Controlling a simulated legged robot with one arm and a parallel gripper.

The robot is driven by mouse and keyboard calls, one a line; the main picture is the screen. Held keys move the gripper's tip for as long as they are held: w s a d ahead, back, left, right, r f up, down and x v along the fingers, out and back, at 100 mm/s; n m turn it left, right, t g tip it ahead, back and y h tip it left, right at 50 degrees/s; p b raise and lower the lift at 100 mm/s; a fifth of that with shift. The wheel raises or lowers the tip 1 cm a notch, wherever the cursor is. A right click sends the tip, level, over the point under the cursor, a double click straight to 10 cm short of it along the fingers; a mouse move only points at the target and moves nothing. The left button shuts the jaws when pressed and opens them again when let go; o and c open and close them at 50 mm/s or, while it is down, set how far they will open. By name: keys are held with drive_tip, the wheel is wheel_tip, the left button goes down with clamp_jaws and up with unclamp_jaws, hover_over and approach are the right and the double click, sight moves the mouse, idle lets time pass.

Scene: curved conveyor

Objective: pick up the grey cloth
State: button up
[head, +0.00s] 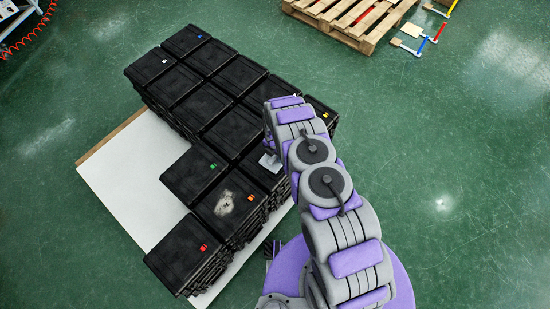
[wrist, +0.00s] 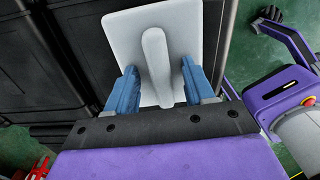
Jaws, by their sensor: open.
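The grey cloth looks like a flat, light-grey square pad with a raised rounded bar along its middle; it fills the upper centre of the wrist view (wrist: 187,40). In the head view, a small part of the grey cloth (head: 270,162) shows on the black crates beside my arm. My gripper (wrist: 158,68) is open, with one blue finger on each side of the bar and a gap between finger and bar on both sides. In the head view my arm hides most of the gripper.
Black lidded crates (head: 203,124) stand stacked in rows on a white-topped pallet (head: 130,185). One crate lid has a pale dusty stain (head: 225,204). A wooden pallet (head: 357,18) lies at the top. The green floor at right is mostly clear.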

drive_tip(key=shift+c, duration=0.2)
clamp_jaws()
idle(0.4)
drive_tip(key=shift+r, duration=0.6)
wheel_tip(320, 180, up, 3)
drive_tip(key=shift+w+f+p, duration=0.1)
drive_tip(key=shift+f+p, duration=0.1)
drive_tip(key=shift+p, duration=0.4)
drive_tip(key=s+d+r+p, duration=0.1)
drive_tip(key=s+d+p, duration=0.3)
drive_tip(key=s, duration=1.1)
drive_tip(key=shift+d, duration=1.15)
